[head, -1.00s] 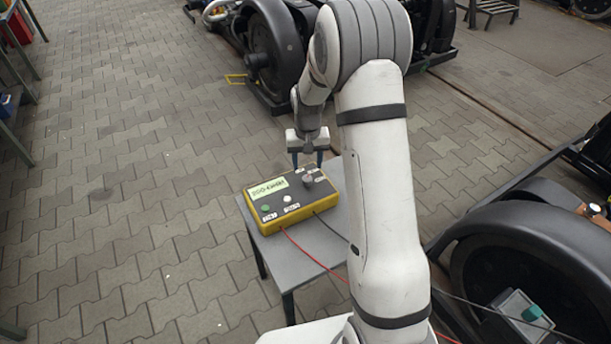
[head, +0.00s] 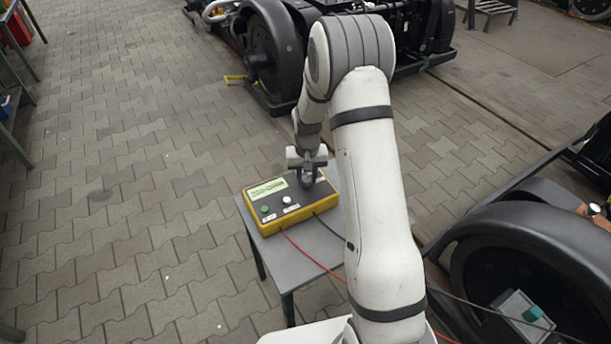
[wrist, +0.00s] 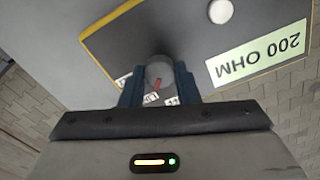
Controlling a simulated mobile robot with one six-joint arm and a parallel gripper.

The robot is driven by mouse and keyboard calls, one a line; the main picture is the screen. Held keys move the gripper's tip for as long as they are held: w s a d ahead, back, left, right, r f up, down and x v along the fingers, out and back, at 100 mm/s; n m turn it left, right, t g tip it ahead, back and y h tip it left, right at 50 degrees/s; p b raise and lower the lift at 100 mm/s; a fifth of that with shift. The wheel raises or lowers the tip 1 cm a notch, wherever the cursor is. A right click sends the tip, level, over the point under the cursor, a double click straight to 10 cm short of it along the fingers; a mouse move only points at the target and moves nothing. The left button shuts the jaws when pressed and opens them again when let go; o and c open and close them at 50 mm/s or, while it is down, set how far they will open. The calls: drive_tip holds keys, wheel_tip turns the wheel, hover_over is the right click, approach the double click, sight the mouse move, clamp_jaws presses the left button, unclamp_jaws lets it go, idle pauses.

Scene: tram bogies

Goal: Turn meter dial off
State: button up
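The yellow-edged meter (head: 257,222) has a dark top and lies on a small grey table. Its dial (wrist: 160,70) is a grey round knob with a red mark. My gripper (head: 309,180) is down over the dial, which it mostly hides in the head view. In the wrist view my gripper's blue fingers (wrist: 160,84) stand on both sides of the knob, closed in against it. The display (wrist: 259,55) reads "200 OHM", upside down in the wrist view. Small white labels by the dial are partly covered by the fingers.
A green button (head: 265,209) and a white button (head: 287,200) sit on the meter's top. Red (head: 312,257) and black leads run from it to the right across the grey table (head: 285,268). Black wheels (head: 530,262) stand at right and behind.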

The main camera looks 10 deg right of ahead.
drive_tip(key=c, duration=0.5)
drive_tip(key=shift+o, duration=0.2)
drive_tip(key=shift+a, duration=0.1)
drive_tip(key=shift+n, duration=0.3)
drive_tip(key=n+b, duration=0.1)
drive_tip(key=n, duration=0.2)
drive_tip(key=shift+n, duration=0.3)
drive_tip(key=n, duration=0.4)
drive_tip(key=shift+n, duration=0.3)
drive_tip(key=o, duration=1)
drive_tip(key=shift+c, duration=0.2)
